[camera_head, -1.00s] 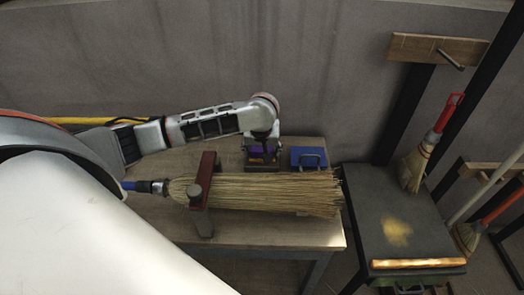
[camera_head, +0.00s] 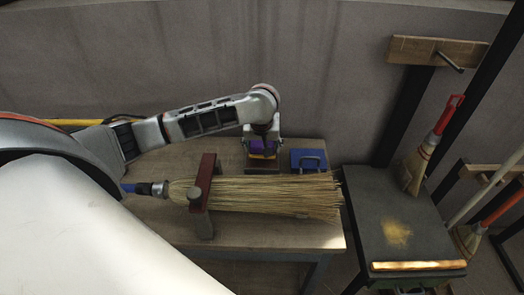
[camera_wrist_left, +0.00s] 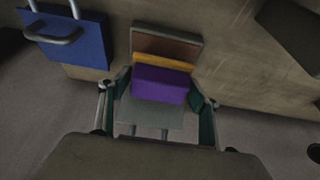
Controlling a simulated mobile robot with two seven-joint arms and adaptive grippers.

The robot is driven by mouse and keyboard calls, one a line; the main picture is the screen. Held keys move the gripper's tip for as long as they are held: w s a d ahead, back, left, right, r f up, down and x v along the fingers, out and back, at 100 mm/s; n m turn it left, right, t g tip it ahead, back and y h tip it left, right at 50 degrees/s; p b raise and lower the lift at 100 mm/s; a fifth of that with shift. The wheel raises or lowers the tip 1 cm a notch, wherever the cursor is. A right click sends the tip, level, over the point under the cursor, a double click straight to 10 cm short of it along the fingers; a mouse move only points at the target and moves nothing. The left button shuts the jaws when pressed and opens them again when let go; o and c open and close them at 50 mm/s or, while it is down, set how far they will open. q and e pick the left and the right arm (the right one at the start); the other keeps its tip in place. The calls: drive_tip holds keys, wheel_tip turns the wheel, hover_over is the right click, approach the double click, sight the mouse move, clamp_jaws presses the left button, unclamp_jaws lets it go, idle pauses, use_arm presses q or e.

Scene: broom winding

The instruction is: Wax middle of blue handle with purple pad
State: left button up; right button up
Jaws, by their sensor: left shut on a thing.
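A broom with straw bristles (camera_head: 280,196) lies across the wooden table. A short piece of its blue handle (camera_head: 128,188) shows at the left; the rest is hidden behind my white body and arm. My left gripper (camera_head: 264,142) is at the back of the table, shut on the purple pad (camera_head: 258,144), which has a yellow layer. In the left wrist view, the purple pad (camera_wrist_left: 160,85) sits between the fingers, over or beside a grey-brown holder (camera_wrist_left: 165,45). I cannot tell whether they touch. My right gripper is not in view.
A dark red clamp (camera_head: 204,180) spans the broom near its neck. A blue block with a metal handle (camera_head: 309,160) stands right of the pad. A dark side table (camera_head: 420,235) and more brooms (camera_head: 430,150) are at the right. A grey wall is behind.

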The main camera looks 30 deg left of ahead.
sight(262, 144)
use_arm(q)
drive_tip(key=shift+r, duration=1.95)
